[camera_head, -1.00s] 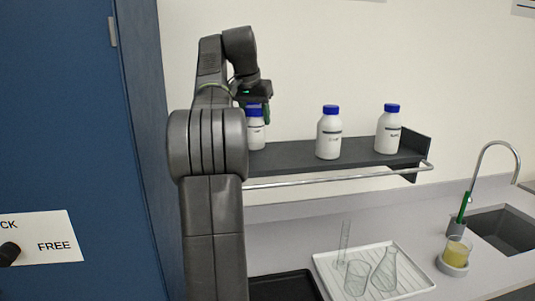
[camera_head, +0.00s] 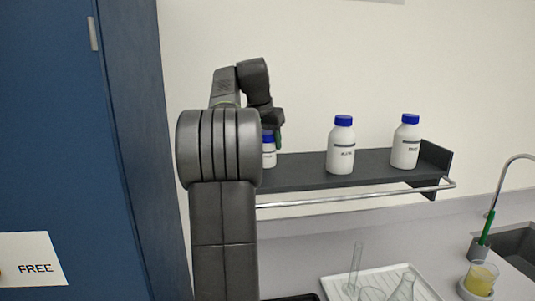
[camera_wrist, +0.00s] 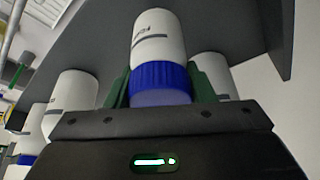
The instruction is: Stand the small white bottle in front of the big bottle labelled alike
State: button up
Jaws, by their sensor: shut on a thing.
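My gripper (camera_head: 270,135) is shut on the blue cap of the small white bottle (camera_head: 268,158), at the left of the shelf, partly hidden by my arm. In the wrist view the small bottle (camera_wrist: 158,38) is upside down in the picture, its cap between the green fingers (camera_wrist: 165,88). Its label is too unclear to read fully. A big white bottle (camera_head: 341,160) stands mid-shelf and another (camera_head: 404,152) at the right. A further white bottle (camera_wrist: 212,72) shows behind the held one in the wrist view. I cannot tell whether the small bottle touches the shelf.
The dark shelf (camera_head: 305,173) has an end panel at the right and a metal rail (camera_head: 350,197) along its front. A white tray with glassware (camera_head: 330,287) and a beaker of yellow liquid (camera_head: 481,280) are below. A blue cabinet (camera_head: 55,130) stands left.

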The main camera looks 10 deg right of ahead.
aim_at(267, 152)
jog(key=shift+f, duration=1.8)
jog(key=shift+f, duration=0.15)
jog(key=o, duration=1)
jog(key=shift+o, duration=0.2)
jog(key=v, duration=1.2)
